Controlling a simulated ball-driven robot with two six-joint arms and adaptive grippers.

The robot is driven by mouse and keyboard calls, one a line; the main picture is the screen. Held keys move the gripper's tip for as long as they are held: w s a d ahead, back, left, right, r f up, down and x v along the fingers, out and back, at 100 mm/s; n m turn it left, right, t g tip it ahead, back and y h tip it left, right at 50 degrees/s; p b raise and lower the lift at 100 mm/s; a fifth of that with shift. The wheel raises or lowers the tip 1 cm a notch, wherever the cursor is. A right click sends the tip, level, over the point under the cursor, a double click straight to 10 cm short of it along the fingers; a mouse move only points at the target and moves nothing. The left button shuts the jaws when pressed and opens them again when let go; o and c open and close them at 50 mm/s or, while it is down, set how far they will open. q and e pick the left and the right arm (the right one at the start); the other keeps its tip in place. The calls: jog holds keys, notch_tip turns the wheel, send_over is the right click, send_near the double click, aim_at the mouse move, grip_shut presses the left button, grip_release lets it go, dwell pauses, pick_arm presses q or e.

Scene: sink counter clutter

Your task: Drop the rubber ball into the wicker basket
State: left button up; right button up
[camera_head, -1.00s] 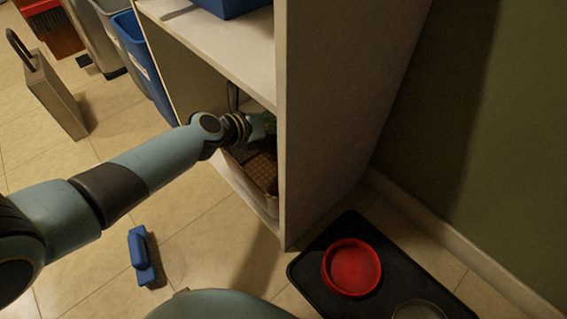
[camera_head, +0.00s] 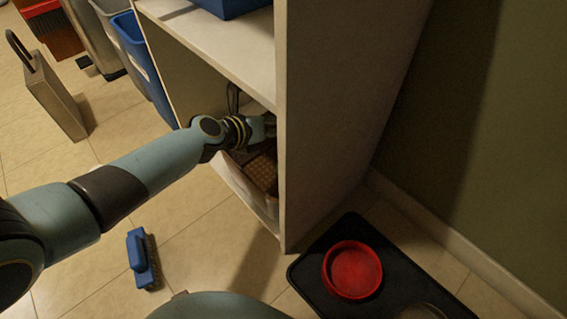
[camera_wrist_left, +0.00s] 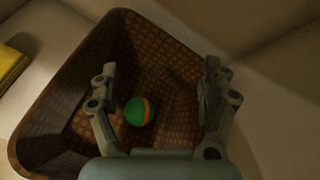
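The wicker basket (camera_wrist_left: 55,100) is brown and woven, and it fills the middle of the left wrist view. Part of the basket (camera_head: 264,172) also shows in the head view, low inside the white shelf unit. The rubber ball (camera_wrist_left: 139,111), green with an orange stripe, is inside the basket's outline, apart from both fingers. I cannot tell whether it is resting on the bottom. My left gripper (camera_wrist_left: 160,88) is open above the basket, fingers wide apart. In the head view the left gripper (camera_head: 270,126) is partly hidden by the shelf's side panel. My right gripper is not in view.
The shelf's side panel (camera_head: 335,110) stands close to the right of my left gripper, with an upper shelf board (camera_head: 225,45) above. A yellow item (camera_wrist_left: 12,65) lies left of the basket. A blue brush (camera_head: 141,258) and black mat (camera_head: 312,262) with a red bowl (camera_head: 352,269) are on the floor.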

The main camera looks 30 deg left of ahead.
pick_arm(q)
jog(key=v, duration=1.2)
jog(key=shift+s+f, duration=0.1)
